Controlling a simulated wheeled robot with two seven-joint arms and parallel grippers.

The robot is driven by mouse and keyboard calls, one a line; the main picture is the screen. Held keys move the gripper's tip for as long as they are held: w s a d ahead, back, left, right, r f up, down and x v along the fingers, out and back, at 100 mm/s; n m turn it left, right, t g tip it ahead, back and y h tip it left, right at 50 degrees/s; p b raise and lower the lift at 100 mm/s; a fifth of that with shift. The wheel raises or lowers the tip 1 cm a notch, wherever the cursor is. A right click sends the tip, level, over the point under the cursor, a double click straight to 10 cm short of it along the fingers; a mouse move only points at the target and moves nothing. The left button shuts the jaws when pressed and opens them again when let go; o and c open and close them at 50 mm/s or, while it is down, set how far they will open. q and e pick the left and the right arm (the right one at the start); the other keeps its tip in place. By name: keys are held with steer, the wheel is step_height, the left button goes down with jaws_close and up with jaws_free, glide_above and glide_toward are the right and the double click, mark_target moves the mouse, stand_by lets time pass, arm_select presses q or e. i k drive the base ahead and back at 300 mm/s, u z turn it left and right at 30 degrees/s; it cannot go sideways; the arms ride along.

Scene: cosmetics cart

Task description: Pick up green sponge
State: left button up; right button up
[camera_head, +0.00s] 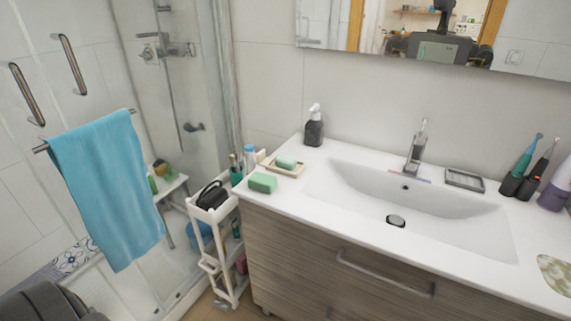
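The green sponge (263,183) is a light green block. It lies on the white countertop at the left front corner of the sink unit, near the edge. Just behind it, a similar green bar (286,162) sits in a cream soap dish (270,164). Neither of my grippers is in view, so nothing shows at the sponge.
A narrow white cart (226,209) with bottles and a black item stands left of the vanity. A dark soap dispenser (314,131) stands behind the soap dish. The white basin (440,205) is right of the sponge. A blue towel (108,190) hangs at left.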

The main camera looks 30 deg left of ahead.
mark_target(259, 181)
steer(key=k, duration=0.5)
steer(key=u, duration=2.3)
steer(key=i, duration=1.45)
steer(key=z, duration=1.05)
